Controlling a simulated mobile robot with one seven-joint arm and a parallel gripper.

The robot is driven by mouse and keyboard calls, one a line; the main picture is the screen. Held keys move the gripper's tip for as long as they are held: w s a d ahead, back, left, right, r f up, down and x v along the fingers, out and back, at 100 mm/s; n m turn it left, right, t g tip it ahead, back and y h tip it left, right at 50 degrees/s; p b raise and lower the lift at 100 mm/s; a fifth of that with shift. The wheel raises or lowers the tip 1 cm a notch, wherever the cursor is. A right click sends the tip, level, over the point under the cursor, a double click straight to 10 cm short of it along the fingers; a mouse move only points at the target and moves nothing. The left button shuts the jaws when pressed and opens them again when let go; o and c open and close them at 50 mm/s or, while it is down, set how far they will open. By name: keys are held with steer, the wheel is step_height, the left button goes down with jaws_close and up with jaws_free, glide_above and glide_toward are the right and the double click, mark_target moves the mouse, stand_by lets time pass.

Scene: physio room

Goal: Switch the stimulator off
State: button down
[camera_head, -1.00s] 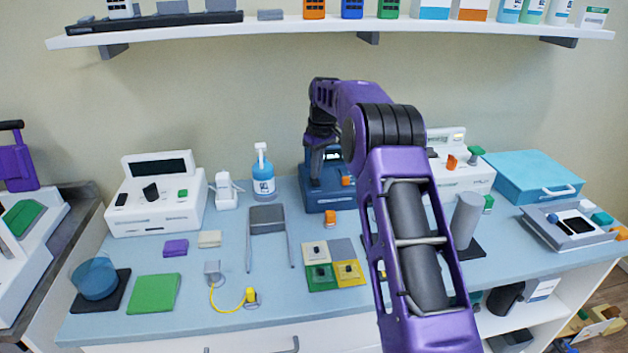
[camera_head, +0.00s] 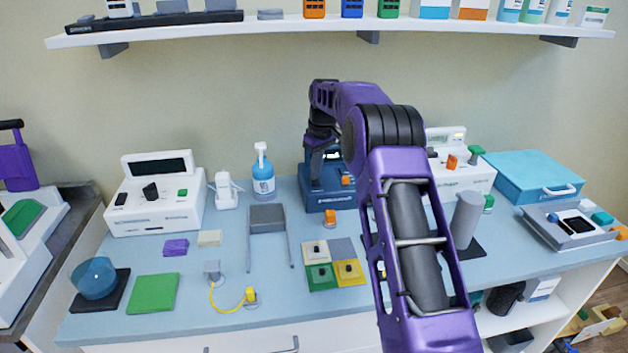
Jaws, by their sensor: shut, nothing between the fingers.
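Three boxy devices stand along the back of the counter, and I cannot read which is labelled as the stimulator. My gripper (camera_head: 316,160) is at the blue device (camera_head: 334,202), pointing down over its upper left part. It is shut and holds nothing. I cannot tell whether the fingertips touch the device. The blue device has an orange control (camera_head: 347,181) on its front. My arm hides its right side and part of its screen. A white device (camera_head: 155,212) with a dark screen, black knob and green button is at left. Another white device (camera_head: 474,178) is at right, partly hidden.
A blue pump bottle (camera_head: 263,178) and a white holder (camera_head: 227,192) stand left of the blue device. A grey stand (camera_head: 267,216), coloured tiles (camera_head: 348,272) and a grey cylinder (camera_head: 466,219) are in front. A shelf (camera_head: 330,30) runs above.

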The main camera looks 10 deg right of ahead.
mark_target(316, 182)
steer(key=shift+f, duration=0.65)
step_height(316, 182, up, 3)
steer(key=shift+p, duration=1.05)
steer(key=shift+r+p, duration=0.3)
steer(key=shift+r, duration=1.75)
